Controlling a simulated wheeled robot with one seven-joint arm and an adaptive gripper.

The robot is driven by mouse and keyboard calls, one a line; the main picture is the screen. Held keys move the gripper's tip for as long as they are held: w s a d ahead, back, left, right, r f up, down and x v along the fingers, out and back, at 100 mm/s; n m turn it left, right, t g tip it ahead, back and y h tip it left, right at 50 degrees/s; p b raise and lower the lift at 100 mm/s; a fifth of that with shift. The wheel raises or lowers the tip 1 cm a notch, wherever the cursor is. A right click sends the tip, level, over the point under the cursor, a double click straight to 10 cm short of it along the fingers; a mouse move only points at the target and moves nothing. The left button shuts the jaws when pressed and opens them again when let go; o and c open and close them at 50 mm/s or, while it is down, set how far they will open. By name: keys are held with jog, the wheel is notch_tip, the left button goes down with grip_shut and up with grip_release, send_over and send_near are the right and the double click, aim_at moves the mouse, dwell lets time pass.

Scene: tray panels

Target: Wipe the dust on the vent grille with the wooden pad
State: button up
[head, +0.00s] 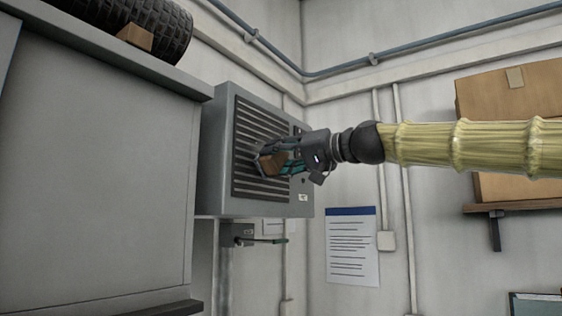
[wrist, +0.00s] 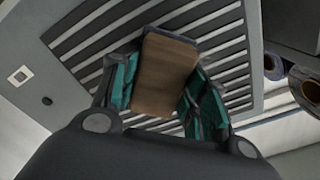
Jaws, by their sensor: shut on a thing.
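The vent grille (head: 246,129) is a dark slatted panel on the front of a grey wall box. Its slats (wrist: 221,40) fill much of the wrist view. My gripper (head: 283,161) is at the grille's lower right part, shut on the brown wooden pad (head: 270,163). In the wrist view the pad (wrist: 162,75) sits between the teal fingers of my gripper (wrist: 160,90), in front of the slats. I cannot tell whether the pad touches the slats. No dust can be made out clearly on the grille.
A large grey cabinet (head: 100,160) stands at the left, with a black tyre (head: 135,25) and a wooden block (head: 135,37) on top. Cardboard boxes (head: 515,95) rest on a shelf at the right.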

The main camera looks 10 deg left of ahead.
aim_at(246, 143)
jog(key=shift+s+a+b, duration=0.45)
jog(key=shift+s, duration=0.7)
jog(key=shift+s+a+b, duration=0.4)
jog(key=shift+s+a, duration=0.1)
jog(key=shift+s, duration=0.65)
jog(key=shift+s+a+b, duration=0.45)
jog(key=shift+s, duration=0.7)
jog(key=shift+r+p, duration=0.95)
jog(key=shift+r, duration=0.35)
jog(key=w+d+p, duration=0.1)
jog(key=w, duration=0.3)
jog(key=w+d+p, duration=0.2)
jog(key=w, duration=0.3)
jog(key=w+d+p, duration=0.1)
jog(key=w+d, duration=0.1)
jog(key=w, duration=0.3)
jog(key=shift+w+d+f+p, duration=0.1)
jog(key=shift+w+d+p, duration=0.05)
jog(key=shift+p, duration=0.2)
